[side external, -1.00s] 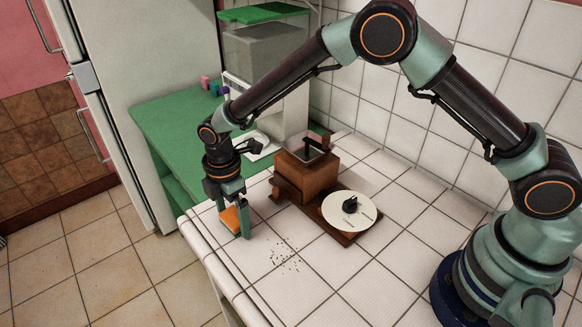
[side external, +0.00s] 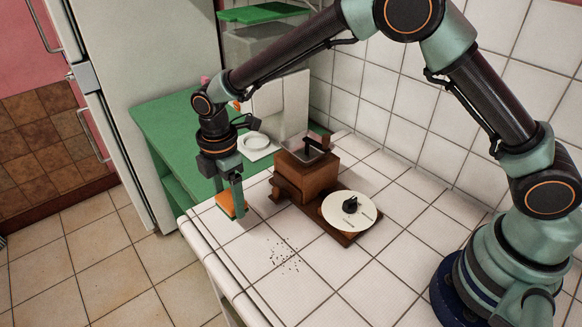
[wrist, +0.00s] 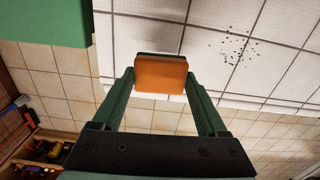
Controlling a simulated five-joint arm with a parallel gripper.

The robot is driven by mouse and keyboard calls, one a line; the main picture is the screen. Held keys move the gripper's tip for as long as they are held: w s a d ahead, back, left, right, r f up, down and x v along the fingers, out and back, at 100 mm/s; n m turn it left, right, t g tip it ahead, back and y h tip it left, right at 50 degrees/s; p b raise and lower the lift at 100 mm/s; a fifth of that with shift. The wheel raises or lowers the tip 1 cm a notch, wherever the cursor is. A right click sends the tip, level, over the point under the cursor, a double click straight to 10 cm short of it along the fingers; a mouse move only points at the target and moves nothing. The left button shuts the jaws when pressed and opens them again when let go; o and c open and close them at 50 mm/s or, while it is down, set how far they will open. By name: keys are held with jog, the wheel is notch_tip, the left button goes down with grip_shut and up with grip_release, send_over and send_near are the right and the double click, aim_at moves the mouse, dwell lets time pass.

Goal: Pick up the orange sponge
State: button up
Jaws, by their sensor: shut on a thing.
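The orange sponge (side external: 226,205) is a small flat block at the left end of the white tiled counter. My gripper (side external: 232,208) points down and is shut on it, one finger on each side. The sponge appears held above the counter top; the exact gap is hard to judge. In the wrist view the sponge (wrist: 161,74) sits between the two green fingertips, with a dark green layer along its far edge.
A wooden grinder-like box (side external: 306,173) and a wooden base with a white dial (side external: 349,212) stand right of my gripper. Dark crumbs (side external: 284,255) lie on the counter in front. A green table (side external: 180,112) with a white plate (side external: 256,142) is behind.

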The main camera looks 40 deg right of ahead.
aim_at(229, 199)
notch_tip(229, 199, up, 15)
jog(key=shift+f, duration=0.15)
